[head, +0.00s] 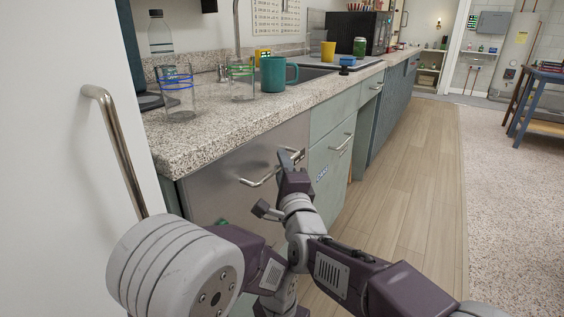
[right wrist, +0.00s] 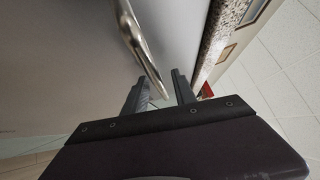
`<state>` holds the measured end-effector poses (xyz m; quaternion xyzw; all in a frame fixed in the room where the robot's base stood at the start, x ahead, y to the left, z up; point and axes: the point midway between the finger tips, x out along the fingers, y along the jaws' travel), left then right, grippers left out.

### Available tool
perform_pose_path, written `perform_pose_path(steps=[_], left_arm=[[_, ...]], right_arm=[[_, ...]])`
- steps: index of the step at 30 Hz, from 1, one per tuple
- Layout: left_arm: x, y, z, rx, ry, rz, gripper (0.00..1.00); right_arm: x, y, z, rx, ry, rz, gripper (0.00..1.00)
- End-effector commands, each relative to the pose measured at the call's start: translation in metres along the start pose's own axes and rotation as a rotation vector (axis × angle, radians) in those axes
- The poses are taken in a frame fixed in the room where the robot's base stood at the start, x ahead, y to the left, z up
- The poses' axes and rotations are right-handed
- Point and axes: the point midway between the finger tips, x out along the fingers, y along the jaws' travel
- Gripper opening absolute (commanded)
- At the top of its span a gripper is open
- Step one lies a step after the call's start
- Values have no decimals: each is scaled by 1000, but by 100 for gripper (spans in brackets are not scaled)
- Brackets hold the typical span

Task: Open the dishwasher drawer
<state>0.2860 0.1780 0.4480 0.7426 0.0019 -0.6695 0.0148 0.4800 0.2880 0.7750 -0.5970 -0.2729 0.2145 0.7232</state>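The dishwasher drawer (head: 225,190) is a brushed-steel front under the granite counter, left of the green cabinets. It looks closed. Its silver bar handle (head: 258,181) runs across the upper front. My right gripper (head: 291,156) is at the right end of this handle. In the right wrist view the handle (right wrist: 139,45) slants down toward the space between the two dark fingers (right wrist: 164,80), which stand apart. I cannot tell whether either finger touches the bar.
A white door with a metal handle (head: 118,150) stands close on the left. The counter (head: 215,125) holds glasses (head: 241,80), a teal mug (head: 273,74) and a yellow cup (head: 328,51). Green drawers (head: 334,135) adjoin on the right. The wooden floor (head: 413,165) is clear.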

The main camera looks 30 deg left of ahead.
Motion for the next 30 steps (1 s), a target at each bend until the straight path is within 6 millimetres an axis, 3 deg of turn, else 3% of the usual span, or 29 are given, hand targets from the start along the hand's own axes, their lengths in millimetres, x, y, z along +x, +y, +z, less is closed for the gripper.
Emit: perform_pose_path(steps=[2,5,6,30], left_arm=[[0,0,0,0,0,0,36],[0,0,0,0,0,0,36],[0,0,0,0,0,0,36],[0,0,0,0,0,0,36]], right_arm=[[0,0,0,0,0,0,30],[0,0,0,0,0,0,2],[0,0,0,0,0,0,0],[-1,1,0,0,0,2,0]])
